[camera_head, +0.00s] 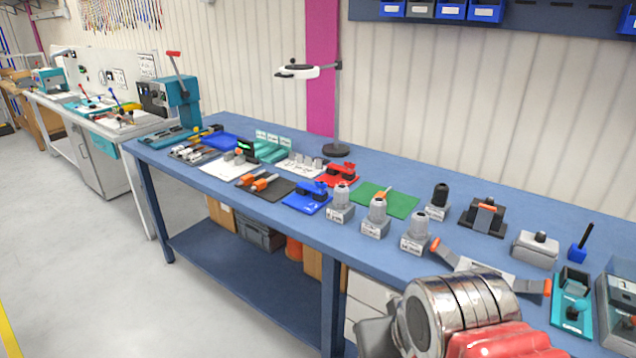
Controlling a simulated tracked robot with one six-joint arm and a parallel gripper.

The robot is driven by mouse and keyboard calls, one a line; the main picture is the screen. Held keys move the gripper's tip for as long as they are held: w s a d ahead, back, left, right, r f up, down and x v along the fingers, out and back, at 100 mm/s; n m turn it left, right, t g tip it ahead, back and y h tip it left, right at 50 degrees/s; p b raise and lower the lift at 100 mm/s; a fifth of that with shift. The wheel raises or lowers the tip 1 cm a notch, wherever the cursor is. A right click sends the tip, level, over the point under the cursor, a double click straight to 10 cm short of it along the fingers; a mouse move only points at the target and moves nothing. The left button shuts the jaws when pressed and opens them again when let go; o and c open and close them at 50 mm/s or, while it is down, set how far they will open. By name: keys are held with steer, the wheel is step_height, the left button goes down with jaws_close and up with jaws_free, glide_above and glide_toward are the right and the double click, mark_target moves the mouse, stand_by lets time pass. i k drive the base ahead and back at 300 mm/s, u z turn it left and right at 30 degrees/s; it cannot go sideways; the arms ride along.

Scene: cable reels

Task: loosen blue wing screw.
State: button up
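I cannot make out a blue wing screw for certain at this size. A blue fixture (307,197) with a raised blue part sits near the front edge of the blue bench, left of the middle. A small blue block with a black upright handle (581,246) stands at the right. My gripper (491,265) is at the lower right, above the bench. Its two grey, orange-tipped fingers appear spread wide apart, with nothing seen held between them. My shiny metal and red arm hides part of the bench's front edge.
The blue bench (240,190) carries a red fixture (338,174), a green mat (388,200), several grey labelled pedestals (376,222), a teal fixture (572,307) and a magnifier lamp (338,110). A teal press (183,100) stands at the far left. Floor at left is clear.

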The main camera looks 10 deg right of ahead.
mark_target(321, 186)
steer(key=u, duration=0.05)
steer(key=k, duration=0.65)
steer(key=u, duration=0.25)
steer(key=i, duration=0.5)
steer(key=u, duration=0.45)
steer(key=i, duration=2)
steer(key=z, duration=0.5)
